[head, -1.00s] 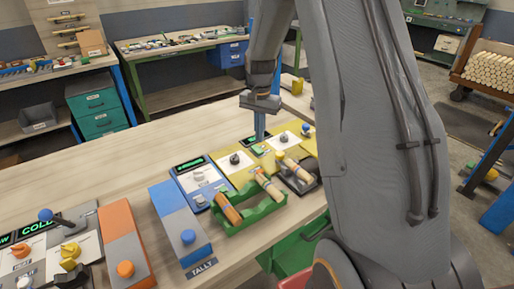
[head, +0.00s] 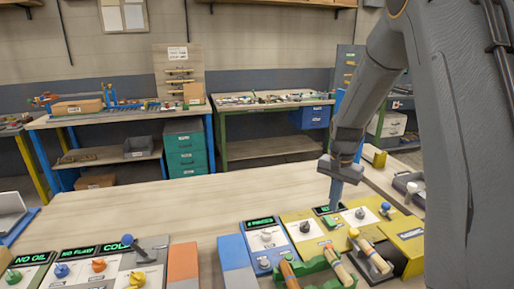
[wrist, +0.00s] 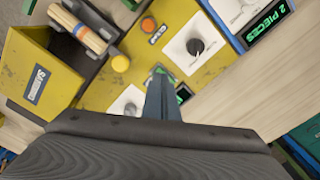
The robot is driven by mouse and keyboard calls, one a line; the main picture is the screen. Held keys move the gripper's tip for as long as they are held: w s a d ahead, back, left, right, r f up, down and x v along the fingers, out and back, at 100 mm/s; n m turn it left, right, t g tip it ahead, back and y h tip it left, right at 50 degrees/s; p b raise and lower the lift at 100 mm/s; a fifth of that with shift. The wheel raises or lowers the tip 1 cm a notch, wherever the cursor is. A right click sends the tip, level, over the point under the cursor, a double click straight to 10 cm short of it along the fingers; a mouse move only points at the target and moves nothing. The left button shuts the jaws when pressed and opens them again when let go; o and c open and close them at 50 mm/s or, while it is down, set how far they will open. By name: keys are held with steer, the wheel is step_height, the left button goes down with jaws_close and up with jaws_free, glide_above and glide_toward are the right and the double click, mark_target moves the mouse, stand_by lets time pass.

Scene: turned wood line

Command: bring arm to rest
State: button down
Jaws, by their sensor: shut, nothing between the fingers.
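My gripper (head: 335,190) hangs from my arm at the right of the head view, its blue fingers pointing down above the back of the yellow machine panel (head: 298,216). In the wrist view the fingers (wrist: 162,92) are together with nothing between them. They cover part of a green-lit display there. Whether the tips touch the panel cannot be told.
A green rack (head: 328,280) with turned wood pieces stands at the front. A blue panel (head: 264,240) and an orange block (head: 183,262) stand left of the yellow panel. The wooden bench top (head: 150,208) is bare behind the panels. Other benches line the wall.

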steer(key=s+a+n+b, duration=0.1)
steer(key=s+a+n, duration=0.2)
steer(key=s, duration=0.4)
steer(key=s+a+n+b, duration=0.1)
steer(key=s+a+n, duration=0.2)
steer(key=s, duration=0.4)
steer(key=s+a+n+t+b, duration=0.1)
steer(key=s+a, duration=0.3)
steer(key=s, duration=0.4)
steer(key=shift+a+n, duration=0.4)
steer(key=shift+n, duration=0.5)
steer(key=shift+f, duration=0.1)
steer(key=w+d+r+b, duration=0.1)
steer(key=w+d, duration=0.3)
steer(key=w, duration=0.5)
steer(key=w+d+r+n+b, duration=0.1)
steer(key=w+d+r, duration=0.2)
steer(key=w, duration=0.6)
steer(key=w+d+r+n+g+b, duration=0.1)
steer(key=w+d+r, duration=0.2)
steer(key=w, duration=0.6)
steer(key=shift+w+d, duration=0.4)
steer(key=shift+d, duration=0.4)
